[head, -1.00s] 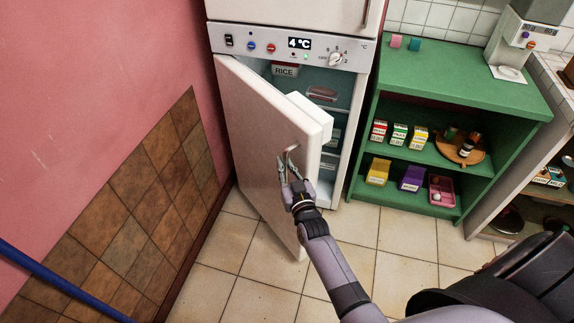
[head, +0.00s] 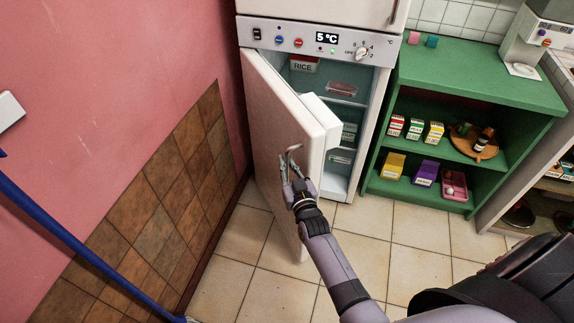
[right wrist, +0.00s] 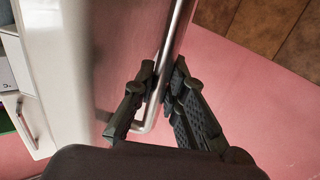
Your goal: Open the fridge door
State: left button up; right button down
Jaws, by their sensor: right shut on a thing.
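The white fridge door (head: 283,135) stands partly open, swung out toward me, hinged on its left side. Its metal bar handle (head: 291,152) is near the door's free edge. My right gripper (head: 291,182) is at the handle. In the right wrist view the two fingers (right wrist: 158,92) close around the handle bar (right wrist: 175,45) from both sides near its bent end. Through the opening the fridge interior (head: 333,110) shows shelves with a red box marked RICE (head: 304,64) and a clear-lidded container. The fridge panel (head: 320,40) reads 5 °C. My left gripper is out of view.
A green shelf (head: 475,70) with small cartons and a round wooden tray (head: 474,146) stands right of the fridge. The pink wall with brown tiles (head: 170,205) is close on the left. A blue pole (head: 85,250) leans there. Tiled floor (head: 400,235) in front is clear.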

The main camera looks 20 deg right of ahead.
jog(key=c, duration=1.6)
grip_release()
jog(key=s+a, duration=0.1)
jog(key=s, duration=1.1)
jog(key=shift+a, duration=0.35)
jog(key=shift+c, duration=0.4)
